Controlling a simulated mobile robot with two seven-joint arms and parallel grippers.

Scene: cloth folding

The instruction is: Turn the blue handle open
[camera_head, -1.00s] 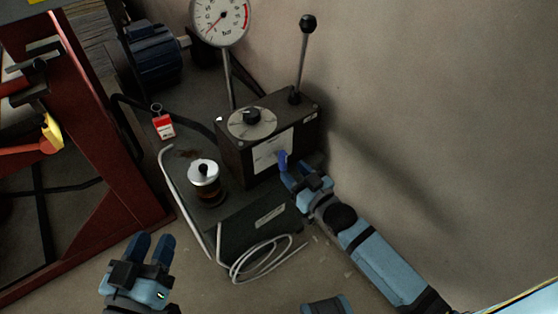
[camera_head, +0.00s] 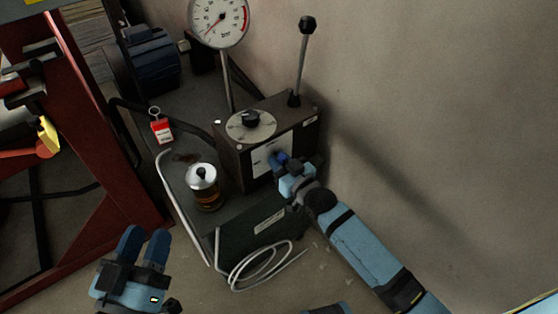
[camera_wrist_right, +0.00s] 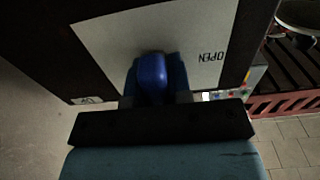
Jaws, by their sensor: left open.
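The blue handle (camera_head: 282,157) sits on the white front plate of a dark metal box (camera_head: 232,158). In the right wrist view the handle (camera_wrist_right: 152,76) stands between my right gripper's two fingers, which look closed against its sides. My right gripper (camera_wrist_right: 155,84) hides part of the handle and plate; it also shows in the head view (camera_head: 284,168). The word OPEN is printed upside down beside the handle in the wrist view. My left gripper (camera_head: 146,245) is open and empty at the lower left, away from the box.
A small can (camera_head: 203,187), a red tag (camera_head: 161,127) and a coiled white cable (camera_head: 262,268) are nearby. A red frame (camera_head: 105,130) stands left; a wall (camera_head: 430,110) lies right.

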